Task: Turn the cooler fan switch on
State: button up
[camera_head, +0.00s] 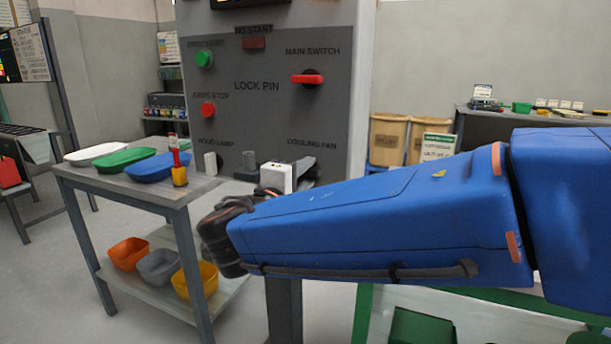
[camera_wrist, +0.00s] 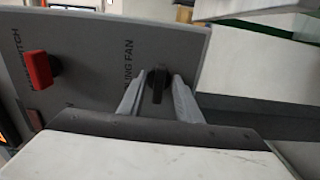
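The cooling fan switch is a black knob (camera_wrist: 158,84) on the grey panel (camera_wrist: 95,50), beside the "COOLING FAN" label. In the wrist view its handle stands upright in the picture, roughly along the lettering. My gripper (camera_wrist: 160,82) is open, with one grey finger on each side of the knob. A narrow gap seems to show between the knob and each finger. In the head view my gripper (camera_head: 312,165) is at the lower right of the panel, just below the "COOLING FAN" label, and the knob is hidden behind it.
A red main switch (camera_head: 307,78) sits higher on the panel (camera_head: 260,120), with a green button (camera_head: 204,59) and a red button (camera_head: 207,110) at left. A grey side table (camera_head: 150,190) with trays stands left of my arm. Cardboard-coloured bins (camera_head: 388,138) stand behind.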

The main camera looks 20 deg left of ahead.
jog(key=shift+s, duration=0.1)
jog(key=s+a, duration=0.1)
jog(key=s, duration=1.6)
jog(key=shift+a, duration=0.15)
jog(key=shift+s, duration=0.1)
